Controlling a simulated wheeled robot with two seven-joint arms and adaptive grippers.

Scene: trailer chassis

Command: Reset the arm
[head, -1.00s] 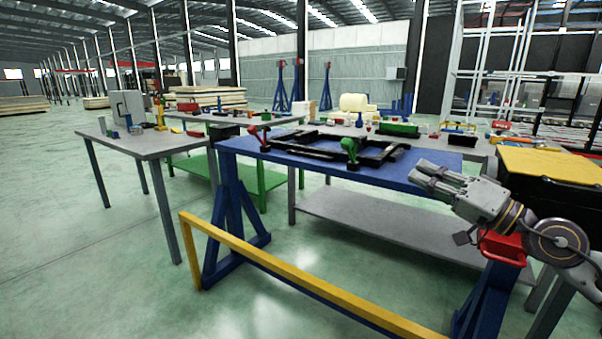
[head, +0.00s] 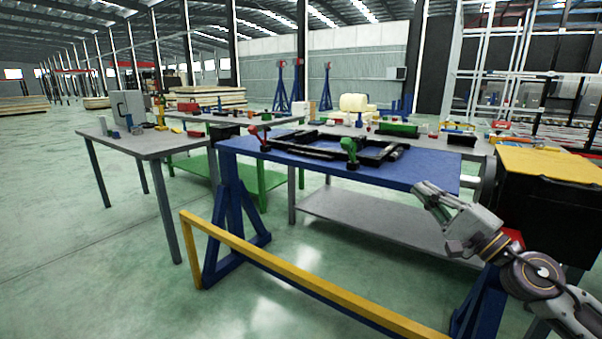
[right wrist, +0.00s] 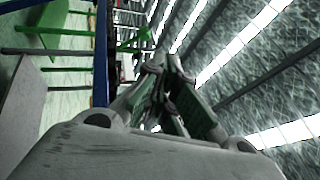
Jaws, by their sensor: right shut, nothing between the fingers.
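My right arm comes in from the lower right in the head view. Its gripper (head: 428,192) is in front of the right front edge of the blue table (head: 405,178), pointing up and left, apart from the things on the table. In the right wrist view the fingers (right wrist: 157,68) meet at their tips and hold nothing. The black chassis frame (head: 300,152) lies on the blue table, with a green clamp-like tool (head: 351,150) and a red one (head: 265,143) at it. My left gripper is not in view.
A yellow rail (head: 270,275) runs low in front of the blue table. A black bin with a yellow lid (head: 550,163) stands close to my right arm. A grey table (head: 155,147) stands at the left. The floor at the left front is clear.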

